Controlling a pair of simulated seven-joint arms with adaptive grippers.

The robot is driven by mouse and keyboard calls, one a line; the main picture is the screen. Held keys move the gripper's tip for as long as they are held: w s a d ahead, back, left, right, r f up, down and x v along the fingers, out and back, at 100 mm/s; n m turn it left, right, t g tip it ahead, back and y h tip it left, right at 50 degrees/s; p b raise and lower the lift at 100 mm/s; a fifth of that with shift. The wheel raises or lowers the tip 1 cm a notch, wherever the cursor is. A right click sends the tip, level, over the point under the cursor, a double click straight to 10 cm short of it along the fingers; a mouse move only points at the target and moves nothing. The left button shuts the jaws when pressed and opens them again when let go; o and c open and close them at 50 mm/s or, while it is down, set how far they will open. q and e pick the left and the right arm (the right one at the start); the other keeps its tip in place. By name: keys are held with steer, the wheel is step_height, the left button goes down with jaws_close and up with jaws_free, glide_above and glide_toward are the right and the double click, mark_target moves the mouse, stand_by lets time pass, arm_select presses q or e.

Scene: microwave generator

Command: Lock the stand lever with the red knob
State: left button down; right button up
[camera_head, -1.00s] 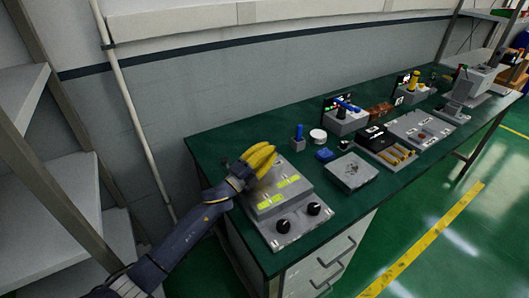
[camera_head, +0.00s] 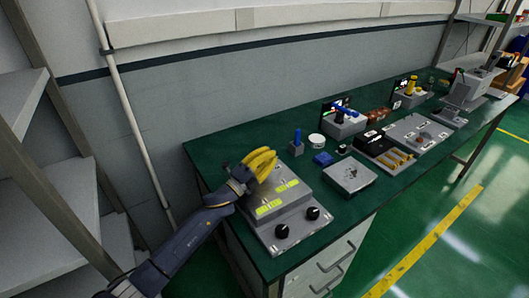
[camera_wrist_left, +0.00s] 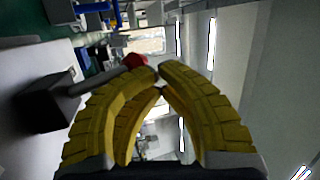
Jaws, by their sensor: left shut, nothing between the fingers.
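My left gripper (camera_head: 272,153) has yellow ribbed fingers. In the head view it is over the back left of a grey console (camera_head: 284,237) with yellow-green displays. In the left wrist view the fingertips (camera_wrist_left: 160,72) are together, with nothing held between them. A red knob (camera_wrist_left: 136,60) sits just left of the fingertips, on the end of a dark lever (camera_wrist_left: 98,82) that runs to a black block (camera_wrist_left: 48,106). Whether the fingers touch the knob is not clear. In the head view the knob and lever cannot be made out around the gripper. My right gripper is not in view.
Two black dials (camera_head: 313,213) sit on the console's front. A grey plate (camera_head: 349,177), a blue block (camera_head: 323,159) and a small box with a blue post (camera_head: 297,142) lie to the right on the green bench (camera_head: 225,145). Shelving (camera_head: 75,200) stands at left.

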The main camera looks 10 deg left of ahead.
arm_select(q)
steer(key=s+a+r, duration=0.5)
steer(key=s+r, duration=0.3)
steer(key=r, duration=0.2)
steer(key=shift+a, duration=0.35)
steer(key=shift+f, duration=0.1)
